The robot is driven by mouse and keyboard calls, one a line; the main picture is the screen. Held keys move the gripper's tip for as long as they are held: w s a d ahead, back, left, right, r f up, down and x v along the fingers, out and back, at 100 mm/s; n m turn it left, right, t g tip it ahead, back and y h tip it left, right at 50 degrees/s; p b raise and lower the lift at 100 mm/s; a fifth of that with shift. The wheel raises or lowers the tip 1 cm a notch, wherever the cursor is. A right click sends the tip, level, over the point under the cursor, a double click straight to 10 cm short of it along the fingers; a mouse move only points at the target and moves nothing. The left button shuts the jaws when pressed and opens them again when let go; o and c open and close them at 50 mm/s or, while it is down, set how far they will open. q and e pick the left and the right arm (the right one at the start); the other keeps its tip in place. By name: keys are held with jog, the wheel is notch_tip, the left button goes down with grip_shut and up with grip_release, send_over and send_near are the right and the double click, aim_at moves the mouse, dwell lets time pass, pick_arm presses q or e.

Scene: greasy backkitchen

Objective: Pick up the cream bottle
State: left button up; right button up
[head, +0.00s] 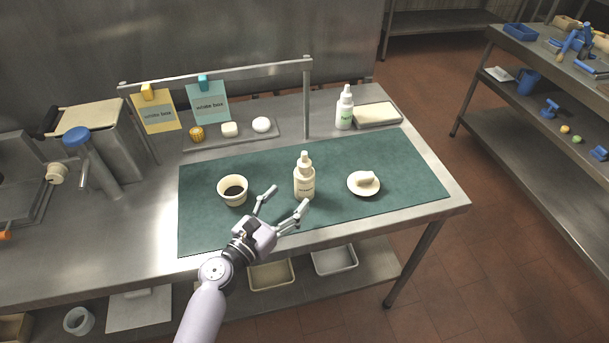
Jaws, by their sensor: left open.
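The cream bottle (304,181) stands upright on the green mat (400,157), near the middle of the steel table. It has a cream body, a narrow dropper-style top and a label too small to read surely. My left gripper (288,197) is open, low over the mat's front part. Its fingers point toward the bottle. The right finger is close to the bottle's lower part; I cannot tell if they touch. No thing is between the fingers that I can make out. My right gripper is not in view.
A cup of dark liquid (233,190) stands left of the bottle. A white bottle with green print (345,108) stands behind. A metal rail with note cards (208,104) rises at the back left.

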aim_at(299, 186)
pick_arm(q)
jog(key=x, duration=0.8)
jog(key=shift+w, duration=0.25)
jog(key=shift+s, duration=0.1)
jog(key=shift+c, duration=0.4)
jog(key=shift+r, duration=0.1)
jog(key=c, duration=1.3)
